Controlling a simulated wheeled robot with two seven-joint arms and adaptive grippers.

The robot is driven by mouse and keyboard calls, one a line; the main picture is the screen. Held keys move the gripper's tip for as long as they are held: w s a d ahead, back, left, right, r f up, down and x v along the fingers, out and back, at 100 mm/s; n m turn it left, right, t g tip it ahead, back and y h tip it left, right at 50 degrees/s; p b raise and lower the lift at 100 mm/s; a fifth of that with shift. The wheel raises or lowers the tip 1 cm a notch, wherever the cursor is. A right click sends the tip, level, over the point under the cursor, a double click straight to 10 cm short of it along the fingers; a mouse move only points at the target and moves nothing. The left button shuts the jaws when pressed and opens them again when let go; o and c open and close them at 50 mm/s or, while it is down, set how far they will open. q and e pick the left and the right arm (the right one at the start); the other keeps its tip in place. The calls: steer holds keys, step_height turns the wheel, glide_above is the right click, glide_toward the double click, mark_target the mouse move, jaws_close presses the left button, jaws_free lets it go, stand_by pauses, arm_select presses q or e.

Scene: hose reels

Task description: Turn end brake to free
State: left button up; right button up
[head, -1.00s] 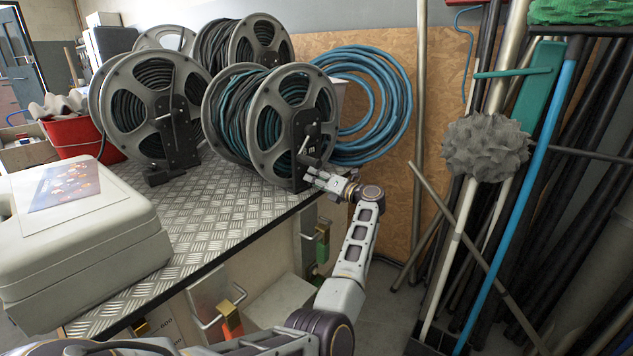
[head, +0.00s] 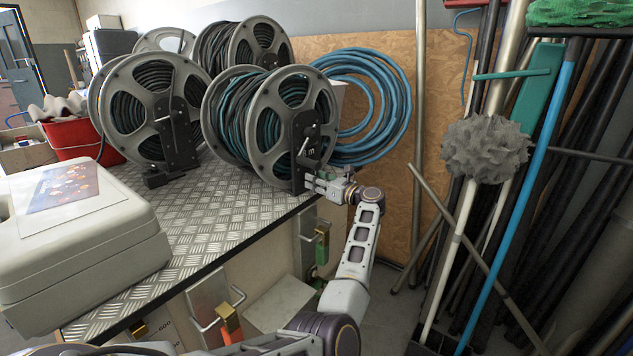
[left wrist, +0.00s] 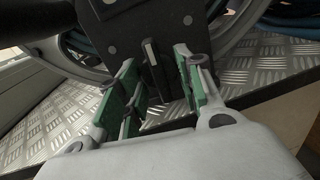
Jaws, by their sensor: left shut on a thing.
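The end hose reel (head: 268,152) stands at the right end of the metal bench, with dark and teal hose wound between grey flanges. Its black bracket (head: 305,150) faces me at the bench edge and carries a crank handle. My left gripper (head: 312,184) is low at this bracket. My right gripper is out of view.
A second reel (head: 150,112) stands to the left, with more behind. A grey case (head: 80,235) is on the near left of the treadplate bench (head: 215,215). Coiled blue hose (head: 385,105) hangs behind. Mops and poles (head: 485,160) crowd the right.

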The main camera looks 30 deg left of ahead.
arm_select(q)
steer(key=shift+f+n, duration=0.15)
steer(key=shift+n, duration=0.25)
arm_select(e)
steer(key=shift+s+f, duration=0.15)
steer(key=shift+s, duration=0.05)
arm_select(q)
steer(key=o, duration=1)
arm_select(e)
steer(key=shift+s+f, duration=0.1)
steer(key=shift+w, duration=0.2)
arm_select(q)
steer(key=shift+m, duration=0.5)
